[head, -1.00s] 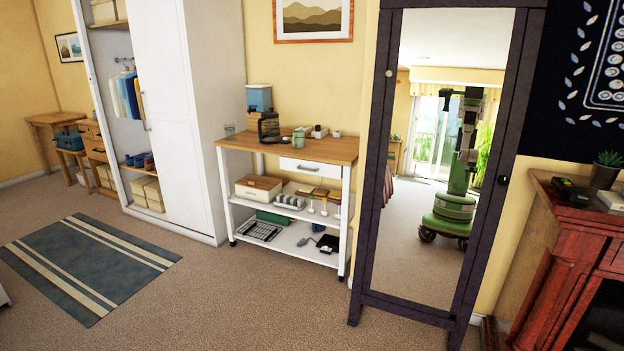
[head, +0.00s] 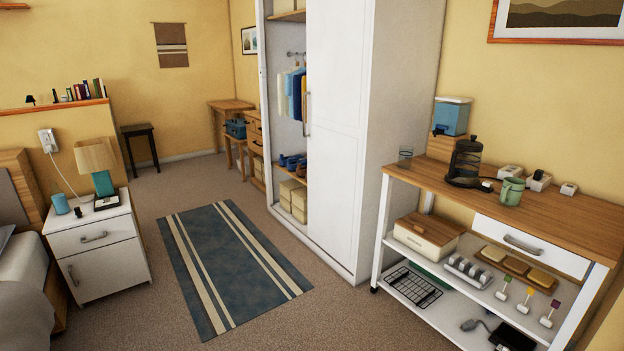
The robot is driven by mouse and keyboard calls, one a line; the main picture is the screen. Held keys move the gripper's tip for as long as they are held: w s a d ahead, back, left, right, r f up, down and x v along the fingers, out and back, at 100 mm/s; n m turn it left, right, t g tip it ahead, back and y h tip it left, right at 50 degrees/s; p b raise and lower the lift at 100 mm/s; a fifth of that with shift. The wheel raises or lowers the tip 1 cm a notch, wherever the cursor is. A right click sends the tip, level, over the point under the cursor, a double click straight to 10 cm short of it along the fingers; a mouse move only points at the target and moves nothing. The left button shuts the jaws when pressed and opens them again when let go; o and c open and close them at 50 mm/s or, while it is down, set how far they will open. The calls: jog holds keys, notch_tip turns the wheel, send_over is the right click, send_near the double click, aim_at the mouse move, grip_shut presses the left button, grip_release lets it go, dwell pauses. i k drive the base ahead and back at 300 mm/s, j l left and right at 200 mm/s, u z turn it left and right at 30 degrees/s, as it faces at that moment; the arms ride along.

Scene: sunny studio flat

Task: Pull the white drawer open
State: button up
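Two white drawers show in the head view. One white drawer (head: 545,252) sits under the wooden top of the white trolley at the right; it has a grey bar handle and looks shut. The other white drawer (head: 78,242) is at the top of the white bedside cabinet (head: 105,262) at the left; it also has a grey handle and looks shut. My gripper is not in view.
The trolley's wooden top (head: 450,185) holds a French press (head: 466,160), a green mug (head: 512,191) and a blue dispenser (head: 452,117). A white wardrobe (head: 345,130) stands beside the trolley. A flat blue striped rug (head: 228,262) lies on open carpet between cabinet and wardrobe.

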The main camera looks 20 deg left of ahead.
aim_at(69, 242)
jog(key=i+j+u, duration=0.15)
jog(key=i+u, duration=0.2)
jog(key=i, duration=0.2)
jog(key=i+u, duration=0.3)
jog(key=i, duration=0.25)
jog(key=i+l+u, duration=0.2)
jog(key=i+u, duration=0.15)
jog(key=i, duration=0.2)
jog(key=i+l+u, duration=0.3)
jog(key=i, duration=0.25)
jog(key=i+j+u, duration=0.1)
jog(key=i+u, duration=0.35)
jog(key=i, duration=0.5)
jog(key=i+l+u, duration=0.15)
jog(key=i+u, duration=0.3)
jog(key=i, duration=0.45)
jog(key=i+u, duration=0.1)
jog(key=i, duration=0.85)
